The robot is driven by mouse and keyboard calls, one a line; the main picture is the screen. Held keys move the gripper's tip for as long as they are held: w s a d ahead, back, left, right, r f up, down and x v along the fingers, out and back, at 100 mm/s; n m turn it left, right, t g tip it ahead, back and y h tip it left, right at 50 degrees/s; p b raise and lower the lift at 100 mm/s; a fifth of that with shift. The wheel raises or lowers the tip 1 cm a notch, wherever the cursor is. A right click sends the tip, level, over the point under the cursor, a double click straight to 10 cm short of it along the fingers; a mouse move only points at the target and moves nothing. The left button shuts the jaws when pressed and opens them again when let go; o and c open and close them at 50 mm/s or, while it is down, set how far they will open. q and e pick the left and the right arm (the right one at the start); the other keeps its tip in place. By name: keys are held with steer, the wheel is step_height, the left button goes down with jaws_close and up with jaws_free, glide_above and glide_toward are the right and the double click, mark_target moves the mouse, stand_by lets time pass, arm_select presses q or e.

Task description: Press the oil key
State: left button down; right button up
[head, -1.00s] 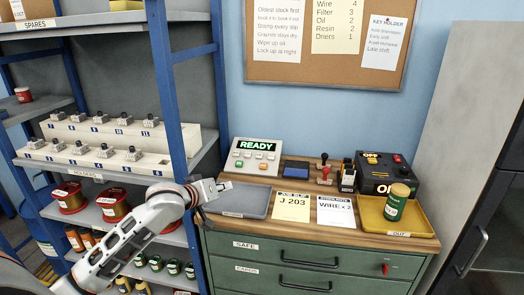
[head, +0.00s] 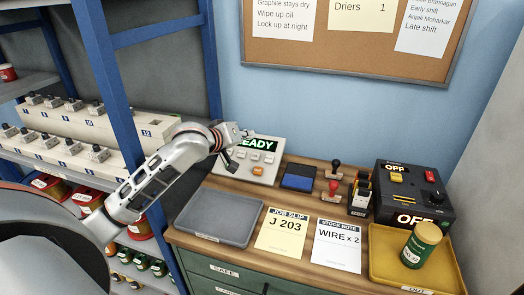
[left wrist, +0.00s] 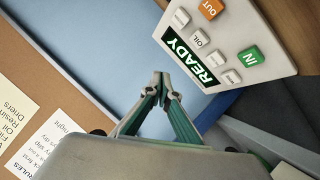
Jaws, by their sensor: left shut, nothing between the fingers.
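The key panel (head: 260,169) stands at the back left of the bench, its screen lit with READY. In the left wrist view the panel (left wrist: 262,28) is at the upper right. Its pale oil key (left wrist: 199,39) sits beside the screen, near the orange OUT key (left wrist: 210,8). My left gripper (head: 245,134) is shut and empty at the panel's upper left, covering part of the screen in the head view. In the left wrist view its fingertips (left wrist: 160,77) meet over the wall background, apart from the keys. My right gripper is not in view.
A grey tray (head: 190,216) lies in front of the panel. A blue pad (head: 298,177), red and black stamps and a black switch box (head: 392,198) stand to the right. A yellow tray (head: 384,270) holds a green jar (head: 420,245). Shelves (head: 118,85) stand at left.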

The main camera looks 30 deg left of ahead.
mark_target(257, 153)
arm_select(q)
steer(key=shift+s, duration=0.1)
stand_by(0.3)
steer(key=shift+w+a+f+b, duration=0.15)
steer(key=shift+w+f, duration=0.4)
steer(key=shift+f, duration=0.8)
steer(key=shift+w+a+f+b, duration=0.15)
steer(key=shift+w+f, duration=0.45)
steer(key=shift+f, duration=0.75)
steer(key=shift+w+a+f+b, duration=0.15)
steer(key=shift+w+f, duration=0.4)
steer(key=shift+f, duration=0.8)
steer(key=shift+d, duration=0.1)
steer(key=shift+w+f+p, duration=0.15)
steer(key=shift+f+p, duration=0.25)
steer(key=shift+p, duration=0.05)
steer(key=shift+w+f, duration=0.1)
steer(key=shift+f, duration=0.35)
steer(key=shift+r, duration=0.1)
steer(key=shift+s+r, duration=0.3)
steer(key=shift+r, duration=0.4)
steer(key=shift+r, duration=0.1)
